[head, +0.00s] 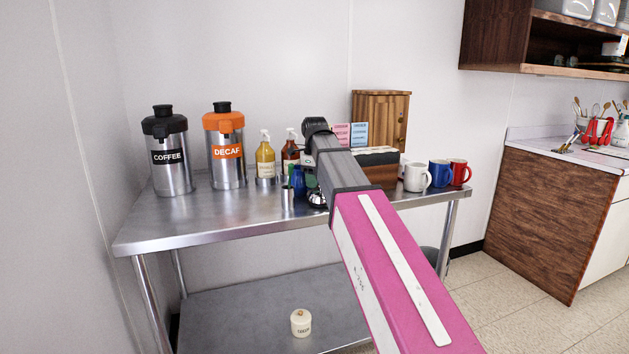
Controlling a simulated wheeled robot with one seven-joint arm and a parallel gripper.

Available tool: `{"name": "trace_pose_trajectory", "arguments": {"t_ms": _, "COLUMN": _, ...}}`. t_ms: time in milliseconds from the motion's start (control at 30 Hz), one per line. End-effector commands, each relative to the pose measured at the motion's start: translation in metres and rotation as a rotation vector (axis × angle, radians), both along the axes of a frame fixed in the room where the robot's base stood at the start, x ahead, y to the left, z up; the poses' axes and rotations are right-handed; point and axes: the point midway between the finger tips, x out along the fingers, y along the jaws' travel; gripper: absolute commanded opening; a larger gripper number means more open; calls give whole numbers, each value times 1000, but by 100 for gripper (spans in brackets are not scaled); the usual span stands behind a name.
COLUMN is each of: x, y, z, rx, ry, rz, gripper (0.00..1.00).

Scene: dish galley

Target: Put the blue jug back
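A small blue object (298,180), likely the blue jug, shows on the steel table just left of my arm. My arm hides part of it, so its full shape is unclear. My gripper (316,198) is mostly hidden behind my pink and grey arm, close to the right of the blue object. I cannot tell whether its fingers are open or touch anything. A small metal cup (288,198) stands at the table's front edge beside the blue object.
The steel table (225,222) holds a coffee urn (170,150), a decaf urn (226,145), pump bottles (265,158), a wooden box (382,118), and white (416,178), blue (439,173) and red (459,172) mugs. A lidded jar (300,323) sits on the lower shelf. The front left tabletop is clear.

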Motion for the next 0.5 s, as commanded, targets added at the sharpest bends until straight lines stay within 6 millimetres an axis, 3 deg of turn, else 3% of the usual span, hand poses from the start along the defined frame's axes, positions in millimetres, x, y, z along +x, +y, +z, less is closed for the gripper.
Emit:
{"name": "trace_pose_trajectory", "arguments": {"t_ms": 333, "x": 0, "y": 0, "z": 2, "rx": 0, "ry": 0, "rz": 0, "gripper": 39}}
{"name": "trace_pose_trajectory", "arguments": {"t_ms": 500, "x": 1, "y": 0, "z": 18, "rx": 0, "ry": -1, "rz": 0, "gripper": 39}}
